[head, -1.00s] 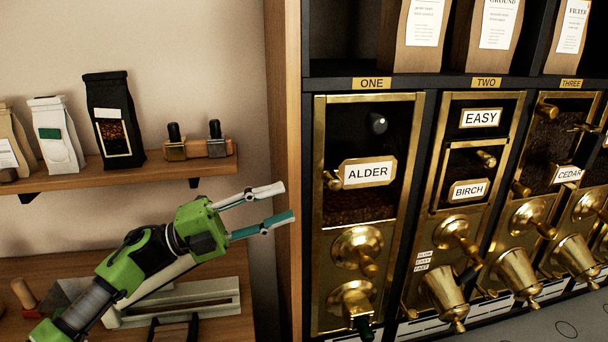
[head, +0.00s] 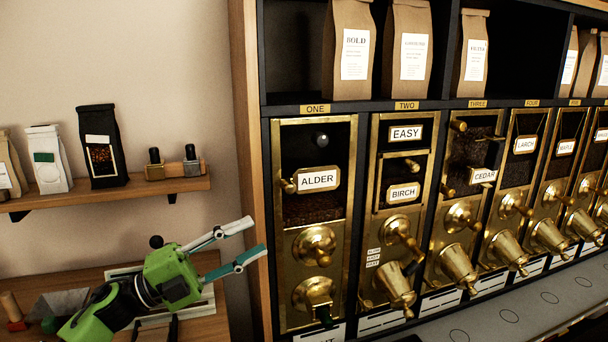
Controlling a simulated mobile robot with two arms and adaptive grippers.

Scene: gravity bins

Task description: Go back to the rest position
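My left gripper (head: 257,237) is in the head view at the lower left, on a green arm. My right gripper is not in view.
Brass gravity bins stand in a row at right, starting with ALDER (head: 319,178), then BIRCH (head: 403,193) and CEDAR (head: 482,175). Knobs and spouts stick out. A wooden wall shelf (head: 100,195) holds coffee bags. A grey counter (head: 545,300) runs below the bins.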

